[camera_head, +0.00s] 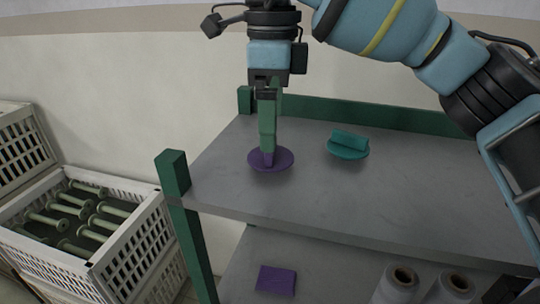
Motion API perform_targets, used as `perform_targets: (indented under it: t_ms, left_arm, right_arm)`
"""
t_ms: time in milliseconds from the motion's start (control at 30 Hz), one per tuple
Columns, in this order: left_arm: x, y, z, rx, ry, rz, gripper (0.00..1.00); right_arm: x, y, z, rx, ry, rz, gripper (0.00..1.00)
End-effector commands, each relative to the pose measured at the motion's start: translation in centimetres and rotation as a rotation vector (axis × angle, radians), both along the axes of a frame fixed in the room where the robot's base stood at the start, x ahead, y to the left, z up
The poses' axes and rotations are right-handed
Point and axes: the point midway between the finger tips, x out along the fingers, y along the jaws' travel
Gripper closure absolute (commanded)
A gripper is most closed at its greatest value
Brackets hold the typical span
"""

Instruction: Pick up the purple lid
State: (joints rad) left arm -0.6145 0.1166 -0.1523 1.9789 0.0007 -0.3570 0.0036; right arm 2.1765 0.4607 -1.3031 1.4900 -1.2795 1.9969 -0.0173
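The purple lid (285,159) is a round disc with a raised handle on top. It lies on the grey upper shelf, near its left end. My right gripper (268,146) comes down from above, with its green fingers at the lid's handle. The fingers overlap in this view and cover much of the handle. I cannot tell whether they are open around it or shut on it. The lid appears to rest on the shelf. My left gripper is not in view.
A teal lid (348,151) with a raised handle lies to the right on the grey shelf (420,200). A green corner post (172,172) stands at the left. Below are a purple block (276,280) and white rolls (398,284). A white crate (125,250) holds several green bobbins.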

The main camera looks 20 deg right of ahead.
Motion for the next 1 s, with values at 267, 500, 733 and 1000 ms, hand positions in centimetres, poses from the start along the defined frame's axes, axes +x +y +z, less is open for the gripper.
perform_targets:
  t_ms: [267,500,733,1000]
  left_arm:
    - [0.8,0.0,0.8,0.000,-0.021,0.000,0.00]
    - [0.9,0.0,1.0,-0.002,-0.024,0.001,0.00]
    - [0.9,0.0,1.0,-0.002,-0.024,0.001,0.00]
    - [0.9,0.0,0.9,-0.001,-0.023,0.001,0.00]
  right_arm:
    - [0.4,0.0,-2.8,-0.001,-0.002,0.000,0.06]
    - [0.5,0.0,-4.9,0.001,-0.004,0.000,0.06]
    - [0.5,0.0,-5.0,0.001,-0.004,0.000,0.07]
    - [0.4,0.1,-5.0,0.000,-0.003,0.000,0.42]
